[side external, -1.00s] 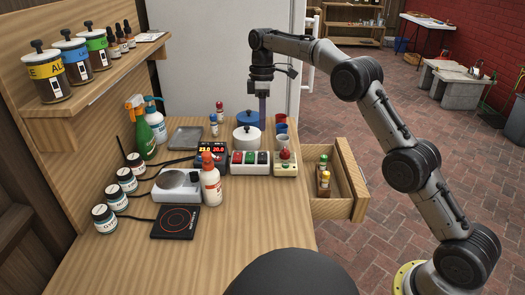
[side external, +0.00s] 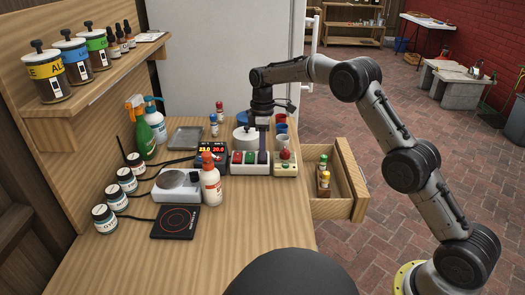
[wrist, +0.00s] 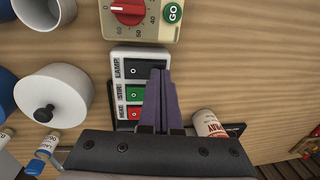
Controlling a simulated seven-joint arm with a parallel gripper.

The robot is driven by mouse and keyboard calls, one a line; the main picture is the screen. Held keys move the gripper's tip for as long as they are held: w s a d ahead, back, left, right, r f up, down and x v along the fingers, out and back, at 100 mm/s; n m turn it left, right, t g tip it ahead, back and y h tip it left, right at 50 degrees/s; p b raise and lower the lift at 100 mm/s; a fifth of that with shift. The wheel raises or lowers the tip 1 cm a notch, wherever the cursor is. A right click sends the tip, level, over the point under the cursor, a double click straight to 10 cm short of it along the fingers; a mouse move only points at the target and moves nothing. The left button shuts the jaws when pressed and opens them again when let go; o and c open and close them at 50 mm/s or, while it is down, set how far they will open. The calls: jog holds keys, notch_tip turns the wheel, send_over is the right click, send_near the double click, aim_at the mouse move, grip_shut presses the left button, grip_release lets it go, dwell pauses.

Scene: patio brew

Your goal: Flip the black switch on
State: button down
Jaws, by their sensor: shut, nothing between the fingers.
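The black switch (wrist: 131,70) is the rocker beside the LAMP label on a white switch box (wrist: 119,56), above a green rocker (wrist: 133,93) and a red rocker (wrist: 133,112) in the wrist view. My gripper (wrist: 160,73) is shut and empty, its purple fingertips together over the right end of the black rocker. I cannot tell whether they touch it. In the side view the gripper (side external: 263,160) points down at the right end of the switch box (side external: 234,172), hiding the black switch.
A timer with a red dial (wrist: 130,10) stands right beside the switch box. A white pot with a black knob (wrist: 60,82) is close on the other side. An open drawer (side external: 335,207) juts out at right.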

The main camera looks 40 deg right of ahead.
jog(key=shift+s+a+f, duration=0.1)
jog(key=shift+f, duration=0.15)
jog(key=shift+r, duration=0.1)
jog(key=shift+w+d+r, duration=0.2)
jog(key=shift+w+d, duration=0.35)
jog(key=shift+r, duration=0.15)
notch_tip(320, 180, up, 14)
jog(key=s+a, duration=0.1)
dwell(0.6)
jog(key=shift+s+a, duration=0.1)
